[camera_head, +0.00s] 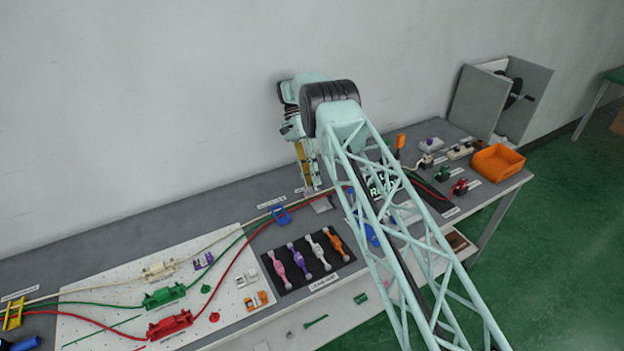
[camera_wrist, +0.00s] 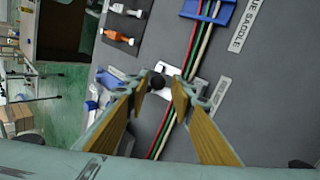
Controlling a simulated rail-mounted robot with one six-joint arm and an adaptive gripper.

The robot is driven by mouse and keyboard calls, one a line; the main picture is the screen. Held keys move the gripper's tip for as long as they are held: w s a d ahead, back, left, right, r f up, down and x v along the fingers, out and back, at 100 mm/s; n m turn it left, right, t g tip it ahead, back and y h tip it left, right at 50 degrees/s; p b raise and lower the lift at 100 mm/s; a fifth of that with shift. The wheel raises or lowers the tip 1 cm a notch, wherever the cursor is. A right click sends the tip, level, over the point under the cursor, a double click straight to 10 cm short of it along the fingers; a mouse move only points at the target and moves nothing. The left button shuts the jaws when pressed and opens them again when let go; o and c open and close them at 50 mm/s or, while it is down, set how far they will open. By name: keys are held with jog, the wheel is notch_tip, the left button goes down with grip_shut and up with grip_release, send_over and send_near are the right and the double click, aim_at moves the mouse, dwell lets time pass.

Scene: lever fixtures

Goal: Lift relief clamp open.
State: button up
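What looks like the relief clamp is a small pale metal fixture with a round black knob (camera_wrist: 157,82) in the wrist view, beside the red, green and white cables (camera_wrist: 196,62). A grey plate (camera_head: 320,204) shows at about that place in the head view, below my gripper. My gripper (camera_wrist: 160,88) points down at the fixture, its two tan-padded fingers apart, one on each side of the knob in the picture. Nothing is seen held between them. I cannot tell whether the fingers touch the knob. In the head view my gripper (camera_head: 309,180) is partly side-on over the bench.
A blue saddle (camera_head: 281,215) holds the cables left of the gripper. A dark mat (camera_head: 285,286) bears several coloured handles. Blue parts (camera_wrist: 108,90) lie near the fixture. An orange bin (camera_head: 497,162) stands at the right end. The wall is close behind.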

jog(key=shift+o, duration=0.7)
notch_tip(320, 180, up, 10)
dwell(0.5)
jog(key=shift+r, duration=0.1)
